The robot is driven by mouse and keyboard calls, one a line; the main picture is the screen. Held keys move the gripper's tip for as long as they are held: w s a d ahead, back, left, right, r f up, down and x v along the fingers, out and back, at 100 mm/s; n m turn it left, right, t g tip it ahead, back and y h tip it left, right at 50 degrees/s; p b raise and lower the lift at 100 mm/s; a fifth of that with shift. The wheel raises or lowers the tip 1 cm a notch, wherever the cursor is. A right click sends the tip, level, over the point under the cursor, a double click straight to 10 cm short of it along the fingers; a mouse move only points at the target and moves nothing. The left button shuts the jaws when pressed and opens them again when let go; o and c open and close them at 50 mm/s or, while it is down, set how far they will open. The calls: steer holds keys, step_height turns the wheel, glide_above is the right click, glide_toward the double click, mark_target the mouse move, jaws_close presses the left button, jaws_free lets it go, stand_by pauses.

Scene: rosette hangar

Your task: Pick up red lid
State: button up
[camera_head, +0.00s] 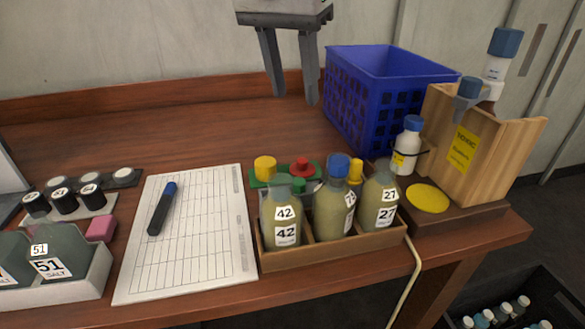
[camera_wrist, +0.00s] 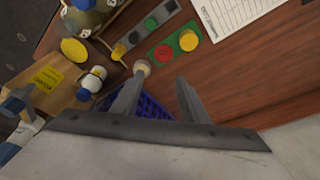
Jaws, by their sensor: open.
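The red lid (camera_head: 302,165) sits on a green holder behind the row of bottles, right of a yellow lid (camera_head: 265,166). In the wrist view the red lid (camera_wrist: 163,53) lies on the green holder next to the yellow lid (camera_wrist: 188,40), beyond my fingertips. My gripper (camera_head: 295,99) is open and empty, above the rear of the table and apart from the lid. Its two fingers also show in the wrist view (camera_wrist: 161,78). In the head view, the bottles partly hide the holder.
A wooden rack (camera_head: 330,252) holds bottles labelled 42 and 27 in front of the lids. A blue crate (camera_head: 345,110) stands behind right, near a wooden stand (camera_head: 480,150) and a white bottle (camera_head: 408,148). A paper sheet (camera_head: 205,240) with a marker lies left.

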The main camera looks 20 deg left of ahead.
glide_toward(303, 160)
steer(key=x, duration=0.8)
steer(key=shift+f, duration=0.2)
jaws_close()
